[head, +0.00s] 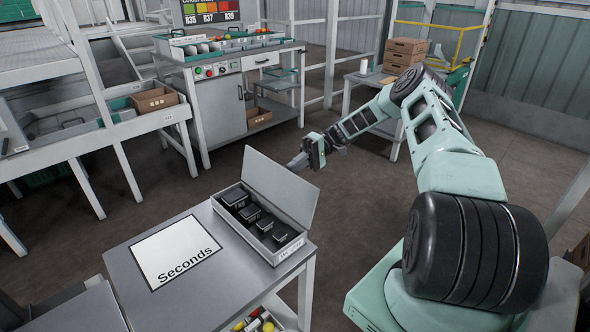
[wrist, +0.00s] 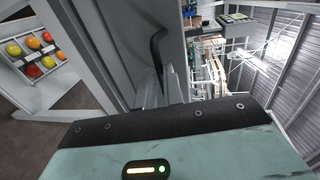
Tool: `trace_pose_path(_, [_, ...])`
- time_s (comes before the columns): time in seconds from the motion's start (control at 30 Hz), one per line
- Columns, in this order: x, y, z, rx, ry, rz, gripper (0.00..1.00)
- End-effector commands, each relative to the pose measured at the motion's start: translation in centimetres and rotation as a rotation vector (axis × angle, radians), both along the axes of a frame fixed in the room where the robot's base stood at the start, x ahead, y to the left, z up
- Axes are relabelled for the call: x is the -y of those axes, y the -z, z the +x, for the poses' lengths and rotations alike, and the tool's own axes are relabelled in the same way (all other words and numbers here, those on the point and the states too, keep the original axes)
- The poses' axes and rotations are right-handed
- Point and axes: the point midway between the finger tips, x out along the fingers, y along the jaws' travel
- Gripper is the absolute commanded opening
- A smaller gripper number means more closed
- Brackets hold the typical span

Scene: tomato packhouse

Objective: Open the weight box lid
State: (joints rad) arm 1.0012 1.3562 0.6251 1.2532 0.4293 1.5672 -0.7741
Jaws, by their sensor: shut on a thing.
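The grey weight box (head: 231,210) sits on the right side of the steel table, with several black weights (head: 250,213) in a row inside. Its lid (head: 280,185) stands raised, roughly upright, along the box's far side. My gripper (head: 295,163) is at the lid's upper edge, with its fingertips partly hidden behind the lid. It is shut on the lid. In the wrist view, the grey fingers (wrist: 171,88) show close beside a grey panel that appears to be the lid. The exact contact is hard to make out.
A white "Seconds" sheet (head: 177,252) lies on the table (head: 125,270) left of the box. A sorting bench (head: 220,110) stands behind, with open floor between.

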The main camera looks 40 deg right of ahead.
Motion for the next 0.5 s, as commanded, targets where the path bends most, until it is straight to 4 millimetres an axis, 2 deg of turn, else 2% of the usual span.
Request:
trace_pose_path(0.03, [-0.25,0.87,-0.08,-0.005,-0.003,-0.004,0.00])
trace_pose_path(0.5, [-0.56,1.48,-0.21,-0.012,-0.010,-0.004,0.00])
